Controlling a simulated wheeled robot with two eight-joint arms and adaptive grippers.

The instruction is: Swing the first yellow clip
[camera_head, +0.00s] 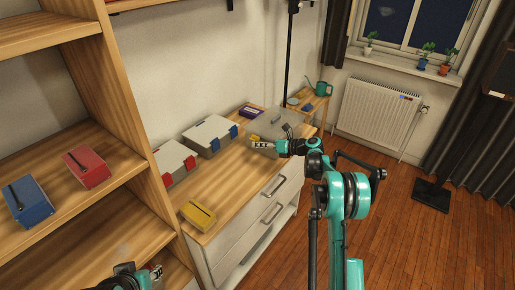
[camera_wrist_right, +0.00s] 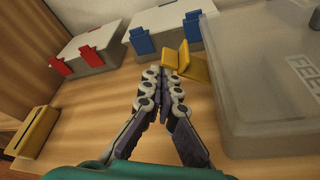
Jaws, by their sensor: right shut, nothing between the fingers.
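The grey case (camera_head: 285,122) with a see-through lid stands towards the far end of the wooden cabinet top; in the right wrist view the case (camera_wrist_right: 275,85) fills the right side. Yellow clip parts (camera_wrist_right: 190,66) stick out at its left side, just beyond my right fingertips. My right gripper (camera_head: 254,143) is shut and empty, pointing at the case's near side; in the wrist view the gripper (camera_wrist_right: 168,76) has its fingertips close to the yellow parts. Contact cannot be told. My left gripper (camera_head: 157,273) is low at the bottom edge, partly cut off.
A case with blue clips (camera_head: 209,135) and one with red clips (camera_head: 174,161) stand along the wall. A yellow box (camera_head: 197,215) lies at the cabinet's near end. Red (camera_head: 87,167) and blue (camera_head: 28,201) boxes sit on the left shelf. Bare cabinet top lies before the cases.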

